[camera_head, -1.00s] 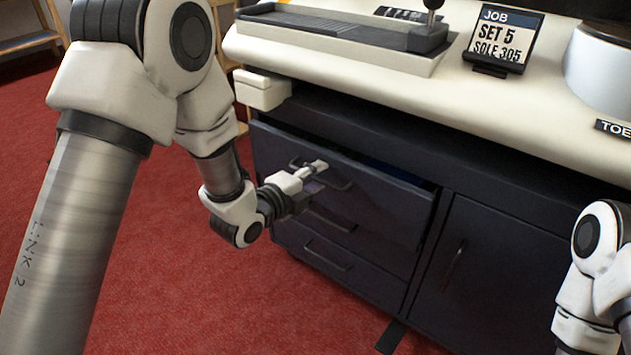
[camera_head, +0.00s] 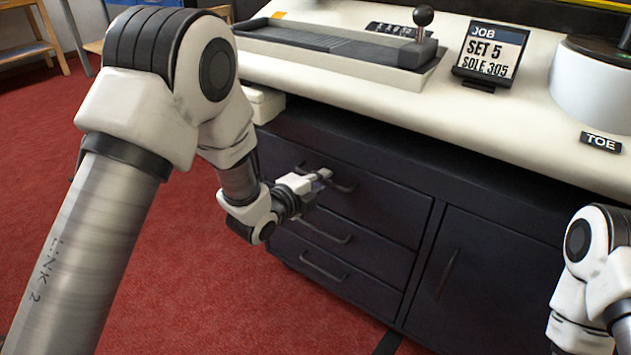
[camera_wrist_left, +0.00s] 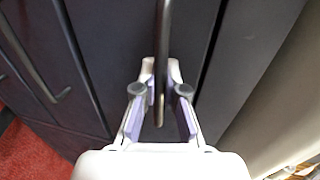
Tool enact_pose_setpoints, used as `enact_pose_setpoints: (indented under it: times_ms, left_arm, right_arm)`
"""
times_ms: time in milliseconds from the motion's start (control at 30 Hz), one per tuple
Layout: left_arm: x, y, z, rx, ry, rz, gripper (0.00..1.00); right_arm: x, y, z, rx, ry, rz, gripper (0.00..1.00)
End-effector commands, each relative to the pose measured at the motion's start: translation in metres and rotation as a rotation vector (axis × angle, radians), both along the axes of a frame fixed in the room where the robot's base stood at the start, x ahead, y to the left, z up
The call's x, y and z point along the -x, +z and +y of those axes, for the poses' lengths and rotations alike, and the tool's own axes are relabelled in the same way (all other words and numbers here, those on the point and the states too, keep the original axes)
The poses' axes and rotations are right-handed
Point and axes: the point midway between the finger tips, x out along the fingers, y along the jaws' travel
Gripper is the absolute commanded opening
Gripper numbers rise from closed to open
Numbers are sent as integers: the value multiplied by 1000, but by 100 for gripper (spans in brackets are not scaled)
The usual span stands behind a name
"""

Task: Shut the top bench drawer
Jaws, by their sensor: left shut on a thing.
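The top bench drawer (camera_head: 385,208) is the upper dark front in the left part of the bench cabinet. It now looks flush with the cabinet, with no open gap above it. Its bar handle (camera_head: 346,187) shows just right of my left gripper (camera_head: 322,174). In the left wrist view the handle (camera_wrist_left: 162,40) runs between the two fingers of my left gripper (camera_wrist_left: 161,78), which is shut on it. My right arm shows at the right edge, but its gripper is out of the picture.
Two more drawers (camera_head: 325,238) lie below, and a cabinet door (camera_head: 470,275) is to the right. The benchtop (camera_head: 400,110) overhangs the drawers and holds a job sign (camera_head: 490,52) and a lever tool (camera_head: 345,50). Red floor (camera_head: 215,300) is clear in front.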

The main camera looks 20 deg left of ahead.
Motion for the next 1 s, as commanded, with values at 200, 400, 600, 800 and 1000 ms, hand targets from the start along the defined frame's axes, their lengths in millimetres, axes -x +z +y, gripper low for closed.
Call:
enact_pose_setpoints:
  times_ms: [200, 400, 600, 800, 1000]
  left_arm:
    - [-2, 3, 0, 2, 2, -9, 34]
    - [-2, 3, 0, 2, 1, -8, 36]
    - [-1, 2, 1, 1, 1, -7, 36]
    - [24, 7, 10, 2, 2, -5, 36]
    - [72, 18, 28, 6, 4, -4, 36]
  right_arm:
    - [0, 0, 0, 0, 0, 0, 40]
    - [0, 0, 0, 0, 0, 0, 40]
    - [0, 0, 0, 0, 0, 0, 40]
    - [0, 0, 0, 0, 0, 0, 40]
    - [0, 0, 0, 0, 0, 0, 40]
